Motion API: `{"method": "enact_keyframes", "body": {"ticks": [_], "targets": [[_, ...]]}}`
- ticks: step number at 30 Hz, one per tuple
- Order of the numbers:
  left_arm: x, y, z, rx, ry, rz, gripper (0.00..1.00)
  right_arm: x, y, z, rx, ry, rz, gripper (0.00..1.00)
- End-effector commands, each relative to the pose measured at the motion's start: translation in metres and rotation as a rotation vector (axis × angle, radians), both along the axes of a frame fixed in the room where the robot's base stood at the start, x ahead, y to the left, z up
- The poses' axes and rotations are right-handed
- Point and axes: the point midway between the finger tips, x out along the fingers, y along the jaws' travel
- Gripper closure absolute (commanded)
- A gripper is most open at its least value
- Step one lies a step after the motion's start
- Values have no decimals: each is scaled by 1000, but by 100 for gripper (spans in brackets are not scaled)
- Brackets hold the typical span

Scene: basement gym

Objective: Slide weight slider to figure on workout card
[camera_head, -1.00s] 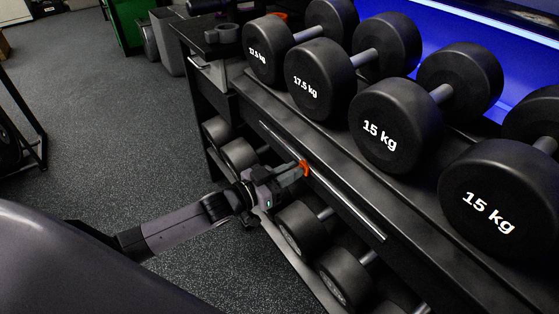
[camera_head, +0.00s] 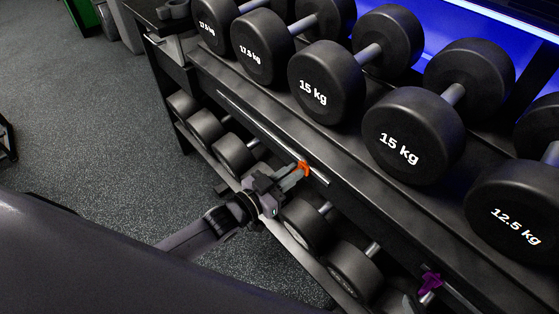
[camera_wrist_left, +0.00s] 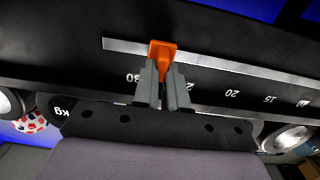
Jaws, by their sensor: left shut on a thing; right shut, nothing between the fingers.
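The orange weight slider (camera_head: 303,169) sits on a silver rail (camera_head: 255,122) along the front of the black dumbbell rack, towards the rail's right end. My left gripper (camera_head: 292,178) is shut on this slider. In the left wrist view the slider (camera_wrist_left: 162,52) stands between the grey fingertips (camera_wrist_left: 163,72), above the number scale (camera_wrist_left: 232,93). It lies just right of the 30; the fingers partly cover the mark between 30 and 20. Marks 20, 15 and 10 follow further right. I see no workout card. My right gripper is not in view.
Black dumbbells (camera_head: 327,83) line the top of the rack; more (camera_head: 307,222) lie on the lower shelf beside my left gripper. A purple knob (camera_head: 431,282) is at the rack front, lower right. Open grey floor (camera_head: 80,130) lies to the left.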

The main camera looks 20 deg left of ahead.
Motion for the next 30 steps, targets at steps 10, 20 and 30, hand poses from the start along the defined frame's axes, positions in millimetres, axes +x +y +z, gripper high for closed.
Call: {"method": "enact_keyframes", "body": {"ticks": [10, 20, 30], "targets": [[-12, -28, 5, -6, -9, -1, 100, 1, 1, 8, 1, -6, -2, 100], [-14, -31, 5, -7, -11, -5, 100, 0, 1, 7, 2, -3, -5, 100], [-13, -30, 6, -8, -12, -4, 62, -1, 0, 6, 2, -1, -6, 100]]}}
